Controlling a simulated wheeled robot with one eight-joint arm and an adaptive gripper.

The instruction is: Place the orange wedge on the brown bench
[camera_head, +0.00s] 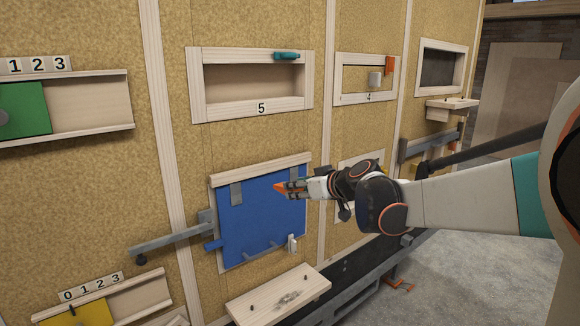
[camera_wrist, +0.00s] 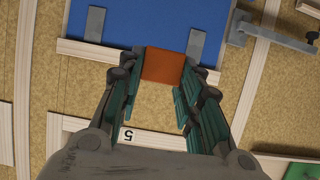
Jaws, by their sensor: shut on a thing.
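The orange wedge (camera_head: 279,187) is at the tip of my gripper (camera_head: 288,188), in front of the blue panel (camera_head: 262,220) in the head view. In the wrist view the wedge (camera_wrist: 163,64) shows as an orange block between the two fingertips. My gripper is shut on it, and the fingers hide part of its sides. The blue panel (camera_wrist: 140,20) is behind the wedge in the wrist view. I cannot make out a thing that is clearly a brown bench in either view.
A light wooden shelf (camera_head: 278,300) juts out below the blue panel. A grey metal arm (camera_head: 172,242) sticks out left of the panel. Framed openings, one marked 5 (camera_head: 250,85), are in the wall above. Grey floor (camera_head: 470,275) lies open at right.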

